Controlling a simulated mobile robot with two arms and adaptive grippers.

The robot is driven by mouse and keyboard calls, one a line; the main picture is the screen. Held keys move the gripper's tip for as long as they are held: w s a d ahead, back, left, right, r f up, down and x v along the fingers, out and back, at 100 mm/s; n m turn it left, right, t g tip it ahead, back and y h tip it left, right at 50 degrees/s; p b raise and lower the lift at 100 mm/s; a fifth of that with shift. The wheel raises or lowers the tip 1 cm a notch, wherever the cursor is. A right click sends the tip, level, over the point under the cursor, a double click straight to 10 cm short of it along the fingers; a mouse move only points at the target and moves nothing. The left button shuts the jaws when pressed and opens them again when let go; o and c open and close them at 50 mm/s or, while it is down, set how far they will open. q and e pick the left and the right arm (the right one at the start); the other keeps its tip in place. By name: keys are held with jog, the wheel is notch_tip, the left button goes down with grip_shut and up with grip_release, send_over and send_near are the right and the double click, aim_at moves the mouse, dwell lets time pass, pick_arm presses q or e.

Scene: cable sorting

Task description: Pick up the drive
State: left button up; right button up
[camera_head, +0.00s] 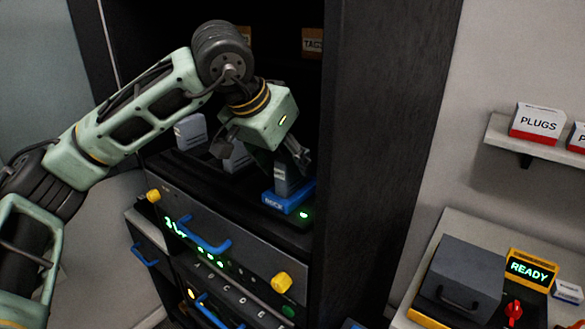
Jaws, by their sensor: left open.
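A small grey upright block (281,179), which looks like the drive, stands in a blue dock (285,201) on the cabinet shelf. The dock has lettering on its front, and a green light glows beside it. My left gripper (294,158) is open at the top of the block, pointing down. Its fingers are small and dark here, and I cannot tell whether they touch the block. My left wrist hides part of the shelf behind. My right gripper is not in view.
Grey blocks (190,131) stand on the shelf left of the dock. The dark cabinet side wall (375,150) rises close to the right. Below are a drawer with a blue handle (206,243) and yellow knobs (282,282). A READY unit (530,268) stands on the right table.

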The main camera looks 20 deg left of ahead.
pick_arm(q)
jog(key=shift+x, duration=1.15)
jog(key=shift+w+d+f, duration=0.1)
jog(key=shift+w, duration=0.05)
jog(key=c, duration=0.9)
grip_shut()
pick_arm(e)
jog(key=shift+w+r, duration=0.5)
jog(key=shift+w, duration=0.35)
